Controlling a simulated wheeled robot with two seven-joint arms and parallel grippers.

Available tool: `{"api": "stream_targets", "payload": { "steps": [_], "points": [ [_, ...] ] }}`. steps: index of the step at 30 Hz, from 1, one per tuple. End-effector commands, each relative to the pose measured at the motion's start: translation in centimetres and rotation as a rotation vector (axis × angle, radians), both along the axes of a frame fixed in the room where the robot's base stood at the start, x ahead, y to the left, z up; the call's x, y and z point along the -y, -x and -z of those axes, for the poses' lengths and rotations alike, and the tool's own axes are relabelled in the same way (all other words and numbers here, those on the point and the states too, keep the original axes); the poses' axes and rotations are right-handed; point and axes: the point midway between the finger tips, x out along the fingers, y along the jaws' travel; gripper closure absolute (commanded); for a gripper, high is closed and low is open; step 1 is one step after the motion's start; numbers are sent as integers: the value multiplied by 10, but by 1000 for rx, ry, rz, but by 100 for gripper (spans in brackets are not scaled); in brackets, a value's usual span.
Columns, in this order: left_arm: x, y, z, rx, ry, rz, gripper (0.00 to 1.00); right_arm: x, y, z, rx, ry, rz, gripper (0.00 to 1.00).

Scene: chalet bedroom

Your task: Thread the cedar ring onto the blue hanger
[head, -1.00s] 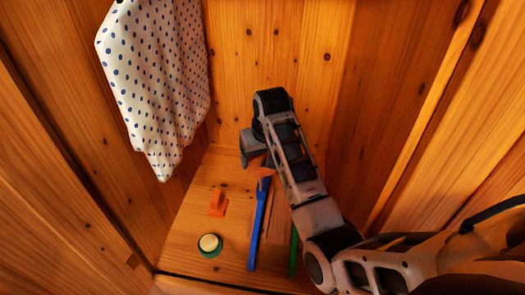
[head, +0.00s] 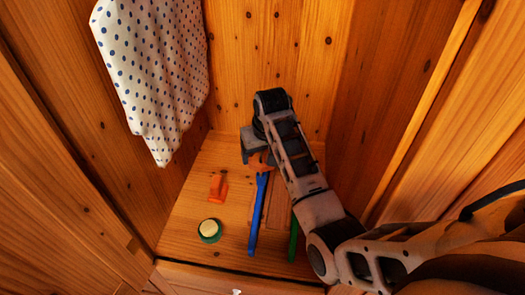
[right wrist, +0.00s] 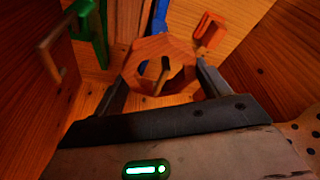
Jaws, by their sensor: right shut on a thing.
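The cedar ring (right wrist: 140,56) is an orange-brown faceted wooden ring. My right gripper (right wrist: 160,85) is shut on it in the right wrist view. In the head view, part of the ring (head: 261,163) shows beneath my right gripper (head: 256,160), by the far end of the blue hanger (head: 257,215). The blue hanger is a long bar; in the wrist view (right wrist: 160,18) it shows beyond the ring. A thin brown piece with a dark end shows through the ring's hole; I cannot tell what it is. I cannot tell whether the ring touches the hanger. My left gripper is out of view.
A green bar (head: 293,240) stands right of the blue hanger, near my arm. A dotted cloth (head: 155,70) hangs at upper left. Wooden walls enclose the space.

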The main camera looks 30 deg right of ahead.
Motion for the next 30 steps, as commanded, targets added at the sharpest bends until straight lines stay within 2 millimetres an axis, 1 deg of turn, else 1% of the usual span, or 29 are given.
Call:
{"api": "stream_targets", "payload": {
  "steps": [1, 2, 3, 11, 14, 17, 27, 30],
  "points": [
    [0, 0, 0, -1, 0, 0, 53, 0, 0, 0, 0, 0, 0, 19],
    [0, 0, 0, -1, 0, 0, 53, 0, 0, 0, 0, 0, 0, 11],
    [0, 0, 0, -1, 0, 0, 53, 0, 0, 0, 0, 0, 0, 0],
    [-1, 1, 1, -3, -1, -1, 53, 0, 0, -1, 0, 0, 0, 0],
    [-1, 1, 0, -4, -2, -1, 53, 0, 1, -9, 3, 0, 0, 0],
    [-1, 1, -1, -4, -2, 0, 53, -1, 5, -24, 5, 1, 0, 0],
    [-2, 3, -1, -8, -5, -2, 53, -3, 27, -104, 7, 1, 0, 0],
    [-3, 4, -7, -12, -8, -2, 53, -7, 28, -120, 16, -11, 1, 0]
  ]
}}
